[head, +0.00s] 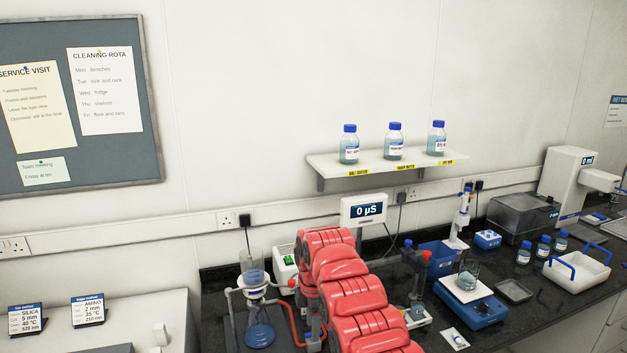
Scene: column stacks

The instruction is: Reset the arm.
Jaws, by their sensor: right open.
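My right arm (352,297), with red segmented covers, rises from the bottom edge into the middle of the head view, over the near part of the dark bench. It bends at the top, just below the display that reads 0 µS. My right gripper (313,334) hangs low on the left side of the arm, partly hidden and small. It is open, and I see nothing held in it. My left gripper is not in view.
Glassware on a stand (257,300) is close left of my arm. A blue balance (470,303) with a beaker, a white tray (577,271) and several blue-capped bottles are to the right. A wall shelf (375,168) holds 3 bottles.

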